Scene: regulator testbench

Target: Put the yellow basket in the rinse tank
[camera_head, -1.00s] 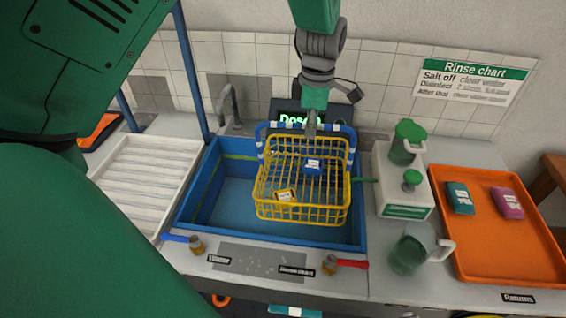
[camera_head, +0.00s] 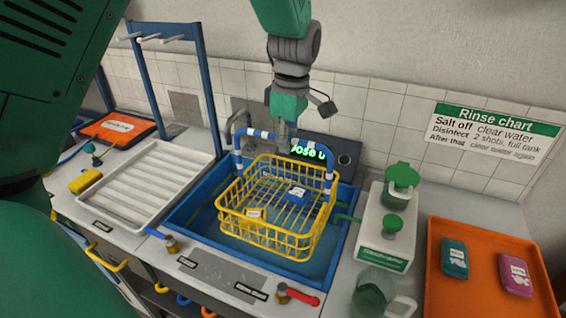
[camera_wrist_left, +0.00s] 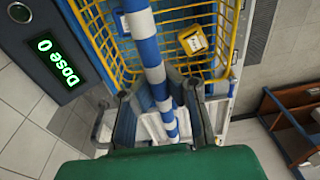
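The yellow wire basket (camera_head: 275,235) is within the outline of the blue rinse tank (camera_head: 342,255) in the head view, level or nearly so. I cannot tell whether it touches the tank floor. It holds a blue block (camera_head: 297,194) and a yellow block (camera_head: 254,213); the yellow block also shows in the left wrist view (camera_wrist_left: 193,41). Its blue-and-white striped handle (camera_head: 238,160) stands up. My left gripper (camera_head: 281,136) is above the basket, at the handle's top. In the left wrist view its fingers (camera_wrist_left: 162,105) close around the striped handle (camera_wrist_left: 152,55). My right gripper is out of view.
A white ribbed drainer tray (camera_head: 150,183) lies left of the tank. A white dispenser (camera_head: 385,230) and a clear jug (camera_head: 374,293) stand to the right, near an orange tray (camera_head: 485,290) with two packets. A faucet (camera_head: 233,115) and dose display (camera_head: 310,152) are behind.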

